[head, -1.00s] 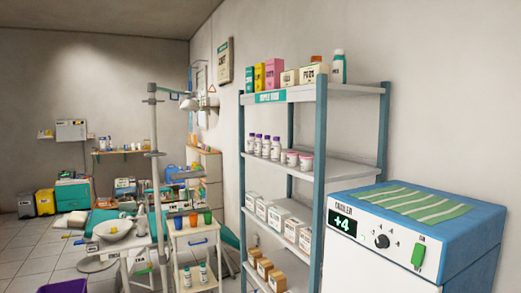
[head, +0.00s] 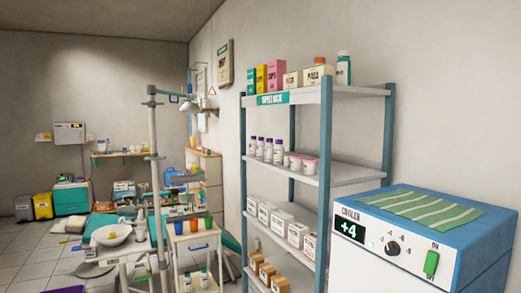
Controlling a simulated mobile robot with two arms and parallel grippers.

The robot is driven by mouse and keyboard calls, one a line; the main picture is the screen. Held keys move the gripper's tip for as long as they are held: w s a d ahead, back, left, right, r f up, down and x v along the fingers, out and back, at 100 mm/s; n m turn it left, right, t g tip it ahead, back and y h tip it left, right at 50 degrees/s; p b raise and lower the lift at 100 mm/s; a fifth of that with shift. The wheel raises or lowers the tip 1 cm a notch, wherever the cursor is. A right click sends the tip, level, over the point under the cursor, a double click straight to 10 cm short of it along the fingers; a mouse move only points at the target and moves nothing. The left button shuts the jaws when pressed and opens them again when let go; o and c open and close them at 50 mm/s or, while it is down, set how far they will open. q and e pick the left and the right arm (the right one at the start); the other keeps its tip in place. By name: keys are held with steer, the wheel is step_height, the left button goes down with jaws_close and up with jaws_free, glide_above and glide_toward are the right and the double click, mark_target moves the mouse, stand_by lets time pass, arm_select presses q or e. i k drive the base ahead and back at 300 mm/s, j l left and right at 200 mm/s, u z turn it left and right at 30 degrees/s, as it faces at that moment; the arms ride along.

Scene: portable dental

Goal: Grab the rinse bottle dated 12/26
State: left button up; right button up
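No date reading 12/26 is legible on any bottle, so I cannot tell which is the rinse bottle. Two white bottles with teal labels (head: 187,281) and (head: 203,279) stand low in the white cart (head: 196,241). A white bottle with a teal cap and label (head: 343,69) stands at the right end of the shelf unit's top board. Several white bottles with purple caps (head: 268,151) stand in a row on the board below. Neither of my grippers is in view.
The blue-framed shelf unit (head: 326,190) also holds boxes and pink-lidded jars (head: 303,165). A cooler (head: 400,245) showing +4 stands at the right front. A basin (head: 113,234) and dental equipment crowd the left. Bare floor (head: 30,262) shows at the far left.

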mark_target(259, 145)
steer(key=i+j+z, duration=0.1)
steer(key=i+j, duration=1)
steer(key=i+j+z, duration=0.15)
steer(key=i+j, duration=0.4)
steer(key=j, duration=0.2)
